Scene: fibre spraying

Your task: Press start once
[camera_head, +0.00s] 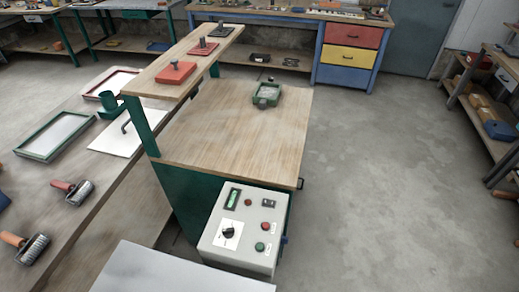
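A light grey control box (243,230) is mounted at the near end of the wooden workbench. Its sloped face carries a small green-lit display (233,198), a black rotary knob (228,233), a small dark switch (268,203), a red button (265,231) and a green button (260,246). Another small red light or button (248,202) sits beside the display. The labels next to the buttons are too small to read, so I cannot tell which one is marked start. Neither of my grippers shows in the head view.
The wooden bench (225,145) holds a green-framed item (267,95). A raised shelf (175,60) bears red and dark blocks with handles. Rollers and framed screens lie on the left table (110,185). A pale panel (170,270) is in front. The floor at right (390,190) is clear.

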